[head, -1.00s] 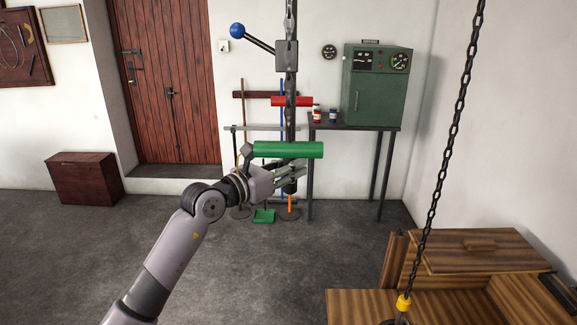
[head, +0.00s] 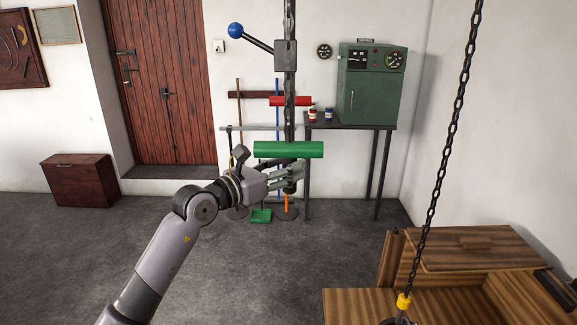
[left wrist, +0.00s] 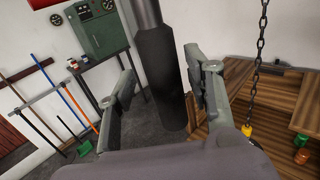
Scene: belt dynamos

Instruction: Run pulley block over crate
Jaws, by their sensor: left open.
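The yellow-topped hook end (head: 403,302) hangs on a dark chain (head: 440,170) above the wooden crate (head: 345,306); I take it for the pulley block, its lower part cut off by the frame. It also shows in the left wrist view (left wrist: 246,130). A dark hanging post carries a green bar (head: 288,150), a red bar (head: 291,101) and a blue-knobbed lever (head: 236,31). My left gripper (head: 291,178) is just below the green bar. In the left wrist view its open fingers (left wrist: 163,75) stand either side of the post's dark lower cylinder (left wrist: 162,78); contact is unclear.
A green cabinet (head: 372,85) stands on a dark table (head: 350,124) at the back wall. Tools lean left of it. A dark red chest (head: 83,180) sits by the door (head: 160,80). Green and orange pieces (left wrist: 301,156) lie at the crate in the left wrist view. Grey floor at left is clear.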

